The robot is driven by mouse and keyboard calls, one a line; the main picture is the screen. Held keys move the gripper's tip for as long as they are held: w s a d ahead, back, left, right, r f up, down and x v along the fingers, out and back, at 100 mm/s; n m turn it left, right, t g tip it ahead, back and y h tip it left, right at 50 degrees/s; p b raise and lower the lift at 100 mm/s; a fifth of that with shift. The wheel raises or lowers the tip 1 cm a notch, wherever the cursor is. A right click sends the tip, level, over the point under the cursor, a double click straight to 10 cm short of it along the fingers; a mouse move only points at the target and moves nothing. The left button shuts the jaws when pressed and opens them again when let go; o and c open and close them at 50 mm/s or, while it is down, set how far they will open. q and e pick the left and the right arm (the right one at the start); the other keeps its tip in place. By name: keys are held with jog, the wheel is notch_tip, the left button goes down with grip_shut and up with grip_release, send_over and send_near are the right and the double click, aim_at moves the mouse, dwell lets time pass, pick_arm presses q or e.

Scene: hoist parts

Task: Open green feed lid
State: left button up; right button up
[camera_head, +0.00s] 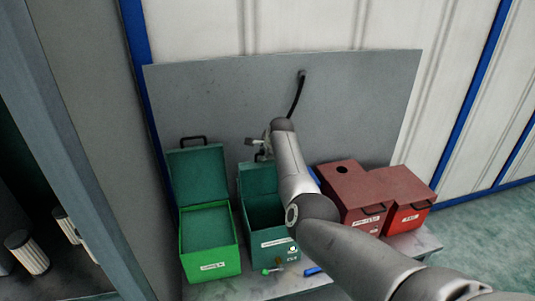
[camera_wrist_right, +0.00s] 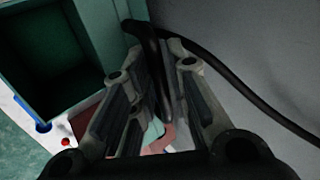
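The bright green box (camera_head: 211,262) stands at the left of the bench in the head view, with a label on its front. Its darker green lid (camera_head: 197,172) stands raised at the back, with a black handle on top. Beside it is a teal box (camera_head: 270,240), open at the top, with its raised lid (camera_head: 258,178) partly behind my right arm. My right gripper (camera_head: 258,146) is just above that lid's top edge. In the right wrist view its fingers (camera_wrist_right: 160,65) are apart, with a dark bar between them; whether they touch it is unclear. My left gripper is out of view.
Two red boxes (camera_head: 352,195) (camera_head: 406,215) stand at the right, partly behind my arm. A grey panel (camera_head: 220,100) rises behind, with a black cable (camera_head: 297,95). Small green and blue items lie at the bench front. A cabinet edge (camera_head: 75,130) is at the left.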

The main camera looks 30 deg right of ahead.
jog(key=shift+o, duration=0.8)
jog(key=shift+s, duration=0.1)
jog(key=shift+v, duration=0.75)
jog(key=v, duration=1)
jog(key=shift+r, duration=0.3)
jog(key=shift+s+f, duration=0.1)
